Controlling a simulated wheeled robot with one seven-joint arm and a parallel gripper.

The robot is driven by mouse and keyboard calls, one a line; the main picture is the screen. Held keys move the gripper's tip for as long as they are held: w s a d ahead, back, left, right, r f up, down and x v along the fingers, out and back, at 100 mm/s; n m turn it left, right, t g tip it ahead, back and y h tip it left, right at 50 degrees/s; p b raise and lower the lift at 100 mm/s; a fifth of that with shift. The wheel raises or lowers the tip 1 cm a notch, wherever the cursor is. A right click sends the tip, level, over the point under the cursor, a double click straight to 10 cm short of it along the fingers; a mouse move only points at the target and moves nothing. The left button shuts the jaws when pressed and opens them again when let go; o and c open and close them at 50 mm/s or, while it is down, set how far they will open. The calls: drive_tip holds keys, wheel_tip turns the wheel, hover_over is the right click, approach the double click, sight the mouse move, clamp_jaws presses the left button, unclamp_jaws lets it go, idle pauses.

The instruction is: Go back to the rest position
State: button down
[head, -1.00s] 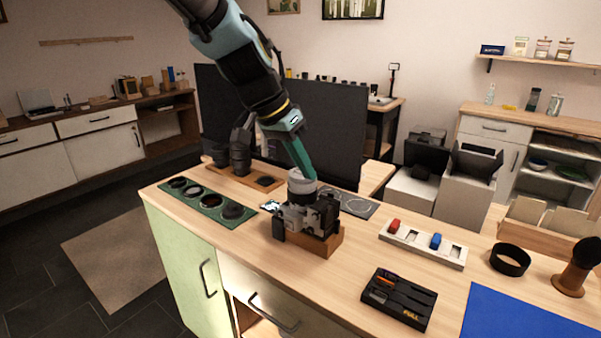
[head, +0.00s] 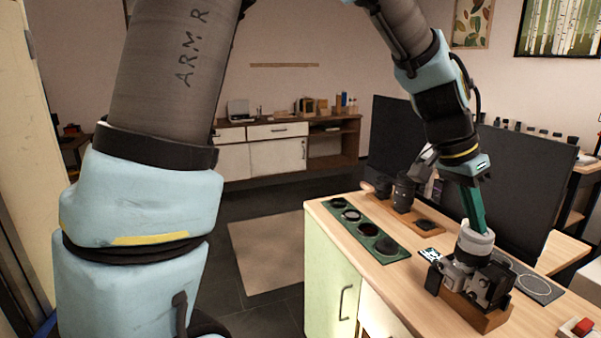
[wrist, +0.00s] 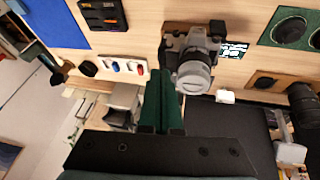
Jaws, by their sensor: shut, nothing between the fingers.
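My gripper (head: 475,215) is shut and empty, with its green fingers together beside the camera's lens. The wrist view shows the shut fingers (wrist: 160,88) just left of the lens. The camera (head: 468,272) is silver and black with a pale grey lens part pointing up. It sits on a wooden block (head: 475,311) on the table and also shows in the wrist view (wrist: 193,52). I cannot tell whether the fingertips touch the lens. My arm reaches down to it from above.
A green tray (head: 358,232) with several round filters lies at the table's left. Dark lenses (head: 403,194) stand on a wooden stand behind it. A grey mat (head: 535,284) lies right of the camera, and a dark panel (head: 510,180) rises behind. The floor left of the table is open.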

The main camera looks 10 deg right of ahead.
drive_tip(key=w+a+f+n+t+y, duration=0.1)
drive_tip(key=w+a+f+n, duration=0.1)
drive_tip(key=w+a, duration=0.35)
drive_tip(key=w+a+f+n+t, duration=0.1)
drive_tip(key=w+a+n, duration=0.15)
drive_tip(key=a, duration=0.55)
drive_tip(key=w+a+f+n+y, duration=0.1)
drive_tip(key=w+a+f+n, duration=0.15)
drive_tip(key=a, duration=0.35)
drive_tip(key=a+f+n+y, duration=0.1)
drive_tip(key=a+n, duration=0.3)
drive_tip(key=a, duration=0.7)
drive_tip(key=s+a+f+n+t+y, duration=0.1)
drive_tip(key=a+n, duration=0.3)
drive_tip(key=a, duration=0.8)
drive_tip(key=shift+s+f+y, duration=0.15)
drive_tip(key=shift+f+y, duration=0.25)
drive_tip(key=shift+f, duration=0.1)
